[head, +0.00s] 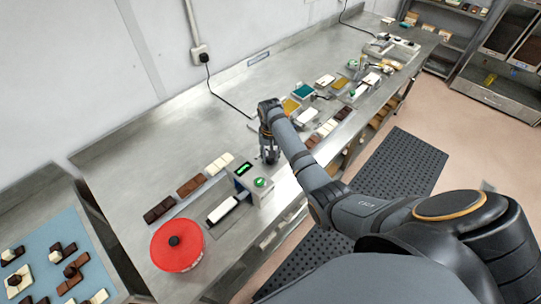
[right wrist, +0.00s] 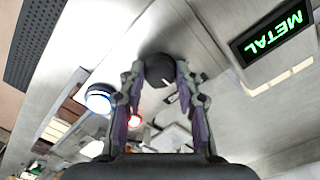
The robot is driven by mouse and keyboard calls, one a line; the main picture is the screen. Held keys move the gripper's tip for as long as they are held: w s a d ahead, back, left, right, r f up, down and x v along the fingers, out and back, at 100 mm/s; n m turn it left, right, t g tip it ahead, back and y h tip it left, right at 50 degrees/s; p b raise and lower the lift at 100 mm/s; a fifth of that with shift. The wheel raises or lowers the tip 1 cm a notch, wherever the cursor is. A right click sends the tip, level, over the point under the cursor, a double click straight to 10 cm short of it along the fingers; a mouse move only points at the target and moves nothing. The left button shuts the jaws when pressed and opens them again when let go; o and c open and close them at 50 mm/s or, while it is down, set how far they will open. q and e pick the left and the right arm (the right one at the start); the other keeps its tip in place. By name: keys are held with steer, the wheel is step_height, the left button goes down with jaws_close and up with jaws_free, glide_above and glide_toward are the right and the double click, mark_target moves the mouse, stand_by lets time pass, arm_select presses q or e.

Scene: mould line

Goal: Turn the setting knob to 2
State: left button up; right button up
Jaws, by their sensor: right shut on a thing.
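The setting knob (right wrist: 159,69) is a dark round knob with a short white mark, on the side of a pale grey machine (head: 251,188). In the right wrist view the mark points down and slightly right; no scale number can be read. My right gripper (head: 269,156) is shut on the knob, one finger on each side of it. In the head view the arm and gripper hide the knob. The machine's display (right wrist: 274,33) reads METAL in green; it also shows in the head view (head: 243,169). My left gripper is not in view.
A green button (head: 260,182) is on the machine. A white bar (head: 222,210) lies on the belt at its front. Trays and devices stand farther along.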

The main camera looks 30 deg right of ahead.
steer(key=shift+w+r, duration=0.1)
steer(key=o, duration=1.2)
steer(key=shift+c, duration=0.2)
step_height(320, 180, up, 7)
steer(key=shift+r, duration=0.2)
